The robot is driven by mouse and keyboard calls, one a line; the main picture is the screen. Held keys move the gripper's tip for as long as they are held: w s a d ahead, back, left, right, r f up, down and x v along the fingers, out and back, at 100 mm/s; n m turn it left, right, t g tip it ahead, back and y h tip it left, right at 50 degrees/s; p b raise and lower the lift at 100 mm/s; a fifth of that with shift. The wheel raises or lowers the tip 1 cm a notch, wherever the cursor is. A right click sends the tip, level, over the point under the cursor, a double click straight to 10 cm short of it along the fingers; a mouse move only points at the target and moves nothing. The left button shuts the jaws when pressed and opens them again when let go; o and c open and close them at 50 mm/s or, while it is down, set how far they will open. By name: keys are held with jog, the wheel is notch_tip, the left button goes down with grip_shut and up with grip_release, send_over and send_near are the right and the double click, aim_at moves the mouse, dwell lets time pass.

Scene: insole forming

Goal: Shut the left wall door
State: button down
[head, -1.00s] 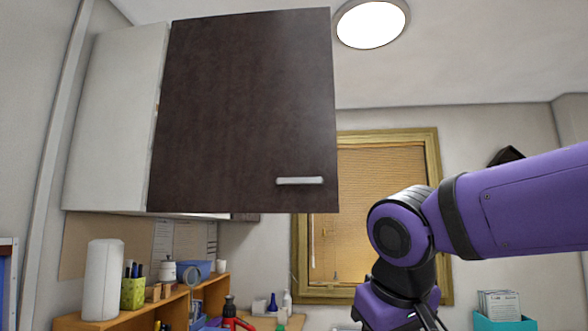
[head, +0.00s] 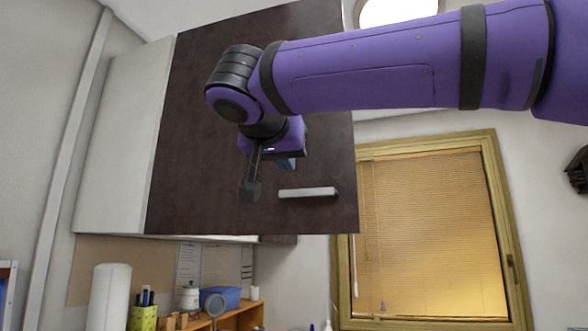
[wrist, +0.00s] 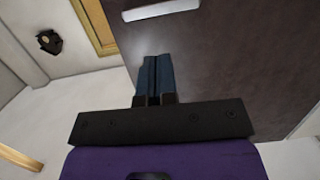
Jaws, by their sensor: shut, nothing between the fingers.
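The left wall door (head: 200,150) is a dark brown panel with a pale bar handle (head: 308,193) near its lower right corner. It appears swung out from the white wall cabinet (head: 118,140), whose side and underside show behind it. My gripper (head: 288,163) is in front of the door, just above and left of the handle, partly hidden by my wrist. In the wrist view the blue fingers (wrist: 154,62) are together and empty, pointing at the door face (wrist: 235,70). The handle (wrist: 160,9) lies beyond their tips. I cannot tell whether they touch the door.
A window (head: 430,235) with a blind is at the right. The space between door and window looks free.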

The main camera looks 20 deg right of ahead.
aim_at(306, 192)
jog(key=x, duration=1.2)
jog(key=shift+w, duration=0.15)
jog(key=shift+d, duration=0.1)
